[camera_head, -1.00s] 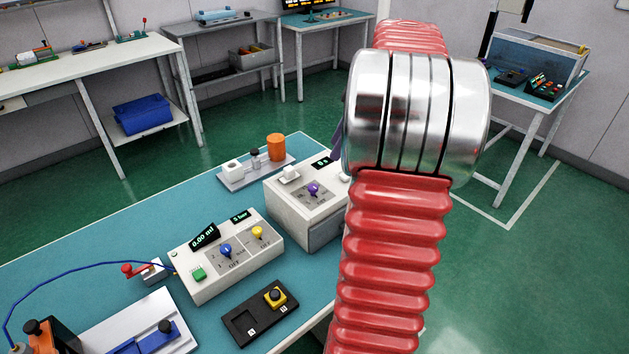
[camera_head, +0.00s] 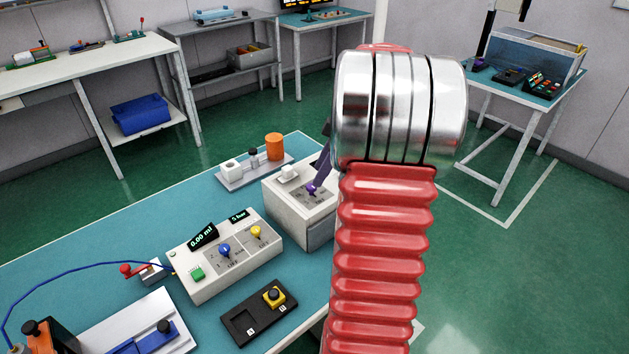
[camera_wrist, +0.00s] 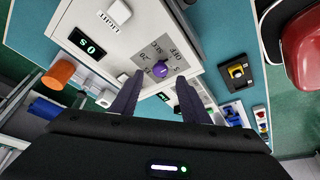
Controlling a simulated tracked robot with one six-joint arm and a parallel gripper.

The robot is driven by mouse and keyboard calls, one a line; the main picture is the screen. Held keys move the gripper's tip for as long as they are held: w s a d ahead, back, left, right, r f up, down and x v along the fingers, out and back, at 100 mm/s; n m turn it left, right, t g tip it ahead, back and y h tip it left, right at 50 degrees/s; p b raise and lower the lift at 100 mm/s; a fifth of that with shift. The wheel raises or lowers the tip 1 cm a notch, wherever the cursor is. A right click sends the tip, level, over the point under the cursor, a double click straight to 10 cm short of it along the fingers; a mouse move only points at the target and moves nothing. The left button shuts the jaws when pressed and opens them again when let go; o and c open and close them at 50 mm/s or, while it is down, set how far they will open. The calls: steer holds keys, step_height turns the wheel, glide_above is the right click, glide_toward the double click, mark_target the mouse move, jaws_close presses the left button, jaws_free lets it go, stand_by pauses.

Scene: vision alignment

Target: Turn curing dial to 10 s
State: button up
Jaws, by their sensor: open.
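The curing dial, a small purple knob (camera_head: 311,188), sits on the grey panel of the white box (camera_head: 285,205) at the back of the bench. In the wrist view the dial (camera_wrist: 160,69) lies just beyond and between my two fingertips. My gripper (camera_wrist: 160,82) is open, with a dark finger on either side; I cannot tell whether either touches the knob. The panel carries OFF, SEC and number marks, and the display (camera_wrist: 86,42) reads 0 s, upside down. In the head view my gripper (camera_head: 320,172) comes down over the dial and hides the display.
A white square LIGHT button (camera_wrist: 119,12) is on the same box. Left of the box in the head view stands a second control box (camera_head: 225,255) with blue and yellow knobs. A black tray with a yellow-based button (camera_head: 274,296) lies in front. An orange cylinder (camera_head: 274,146) stands behind.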

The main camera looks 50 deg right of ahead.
mark_target(311, 190)
steer(key=shift+x, duration=2.3)
steer(key=shift+c, duration=0.7)
steer(key=c, duration=0.9)
